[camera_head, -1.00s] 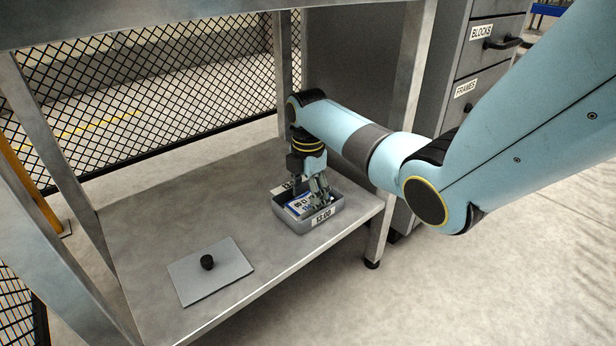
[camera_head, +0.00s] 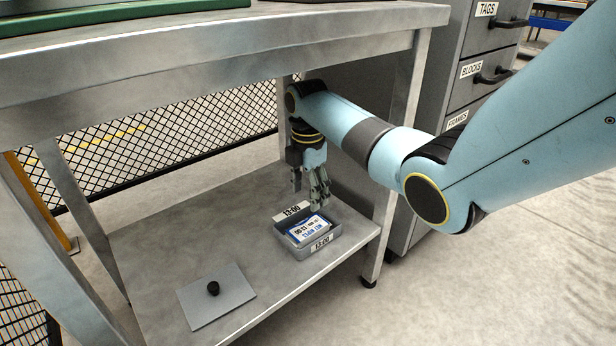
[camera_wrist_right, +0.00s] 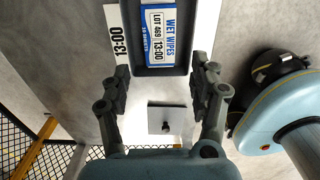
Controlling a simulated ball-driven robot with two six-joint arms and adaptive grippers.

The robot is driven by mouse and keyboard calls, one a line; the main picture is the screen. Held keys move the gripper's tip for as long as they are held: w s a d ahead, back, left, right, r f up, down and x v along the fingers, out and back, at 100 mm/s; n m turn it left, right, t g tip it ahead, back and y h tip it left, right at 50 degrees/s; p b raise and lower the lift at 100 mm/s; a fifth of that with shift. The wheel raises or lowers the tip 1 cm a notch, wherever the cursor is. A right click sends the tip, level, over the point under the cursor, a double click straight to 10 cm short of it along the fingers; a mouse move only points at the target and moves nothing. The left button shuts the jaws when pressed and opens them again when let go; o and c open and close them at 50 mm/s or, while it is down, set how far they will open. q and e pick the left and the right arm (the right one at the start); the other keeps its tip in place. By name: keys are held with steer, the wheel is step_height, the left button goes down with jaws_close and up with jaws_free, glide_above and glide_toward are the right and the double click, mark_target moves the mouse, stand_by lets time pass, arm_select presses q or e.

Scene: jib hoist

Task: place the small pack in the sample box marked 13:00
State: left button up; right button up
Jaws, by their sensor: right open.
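The small pack (camera_head: 309,229) is white and blue, lettered "WET WIPES" and "13:00". The pack also shows in the right wrist view (camera_wrist_right: 160,36), within the dark walls of the box (camera_wrist_right: 153,71). My right gripper (camera_head: 310,200) is open and empty just above the box, its fingers apart from the pack. In the right wrist view its two fingers (camera_wrist_right: 162,90) are spread wide. My left gripper is in neither view.
The box stands on the metal lower shelf (camera_head: 190,250), beside a 13:00 label (camera_head: 291,211). A grey plate with a black knob (camera_head: 213,288) lies at the front left of the shelf. The tabletop (camera_head: 200,40) is overhead, and a table leg (camera_head: 395,150) stands right of the box.

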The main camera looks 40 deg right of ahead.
steer(key=s+a+f+m, duration=0.2)
steer(key=s+m, duration=0.1)
steer(key=s, duration=0.4)
steer(key=s+a+f+m+t, duration=0.1)
steer(key=s+a+f+m, duration=0.15)
steer(key=s, duration=0.35)
steer(key=s+a+f+m, duration=0.1)
steer(key=s+m, duration=0.2)
steer(key=s, duration=0.4)
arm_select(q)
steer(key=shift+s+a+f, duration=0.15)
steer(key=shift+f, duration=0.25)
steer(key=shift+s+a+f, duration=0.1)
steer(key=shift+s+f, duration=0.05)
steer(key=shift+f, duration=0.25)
arm_select(e)
steer(key=s+a+r+m, duration=0.1)
steer(key=s+r+m, duration=0.1)
steer(key=s, duration=0.3)
steer(key=s+a+r+m+t, duration=0.1)
steer(key=s+a+r+m, duration=0.1)
steer(key=s+r+m, duration=0.1)
steer(key=s+a+r+m, duration=0.1)
steer(key=s+m, duration=0.3)
steer(key=s, duration=0.4)
steer(key=shift+a+r+m+t, duration=0.2)
steer(key=shift+r+m+t, duration=0.2)
steer(key=shift+r, duration=0.3)
steer(key=shift+s, duration=0.1)
